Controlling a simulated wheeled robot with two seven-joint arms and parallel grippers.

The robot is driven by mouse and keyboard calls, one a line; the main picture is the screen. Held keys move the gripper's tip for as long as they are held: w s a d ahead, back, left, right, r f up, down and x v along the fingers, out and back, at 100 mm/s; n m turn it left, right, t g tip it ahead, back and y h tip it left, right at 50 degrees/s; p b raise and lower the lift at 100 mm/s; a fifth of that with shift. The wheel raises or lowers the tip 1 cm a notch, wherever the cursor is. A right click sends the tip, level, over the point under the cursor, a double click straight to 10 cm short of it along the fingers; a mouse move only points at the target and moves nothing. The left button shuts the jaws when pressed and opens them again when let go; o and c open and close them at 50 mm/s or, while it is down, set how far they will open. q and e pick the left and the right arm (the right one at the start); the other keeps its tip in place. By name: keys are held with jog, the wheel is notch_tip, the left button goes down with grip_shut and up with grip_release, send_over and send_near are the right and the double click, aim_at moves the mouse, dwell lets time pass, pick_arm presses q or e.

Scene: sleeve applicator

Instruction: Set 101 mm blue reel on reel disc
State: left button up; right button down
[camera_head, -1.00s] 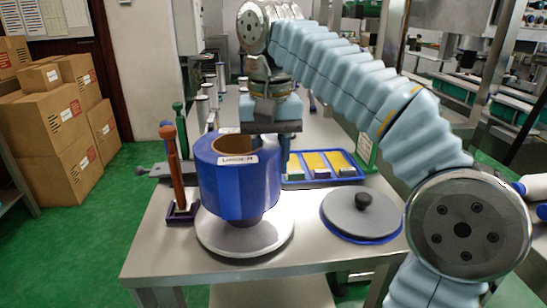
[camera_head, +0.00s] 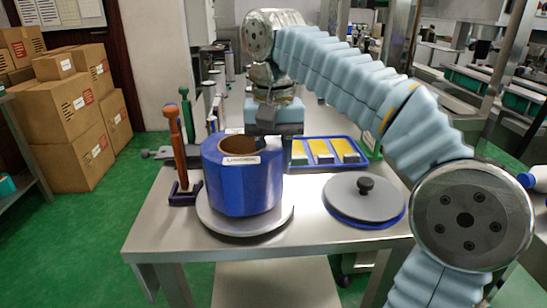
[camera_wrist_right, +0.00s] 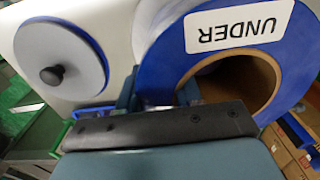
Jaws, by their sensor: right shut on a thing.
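The blue reel (camera_head: 240,185) has a tan core and a white label, which reads "UNDER" upside down in the right wrist view (camera_wrist_right: 236,27). It is upright over the round grey reel disc (camera_head: 222,224) at the table's front left. Its lower edge looks to be on or very close to the disc; I cannot tell if it touches. My right gripper (camera_head: 262,137) is shut on the reel's wall at its far right side, one finger inside the core opening. The gripper hides part of the reel's top. My left gripper is not in view.
A grey lid-like disc with a black knob (camera_head: 364,198) lies to the right. A blue tray (camera_head: 297,160) with yellow compartments stands behind. An orange-brown handled tool (camera_head: 177,150) stands in a dark holder, close left of the reel. The table's front strip is clear.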

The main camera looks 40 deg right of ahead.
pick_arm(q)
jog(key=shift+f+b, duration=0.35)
pick_arm(e)
jog(key=shift+f, duration=0.4)
jog(key=c, duration=0.7)
grip_release()
jog(key=shift+s, duration=0.1)
jog(key=shift+f, duration=0.1)
jog(key=shift+f, duration=0.1)
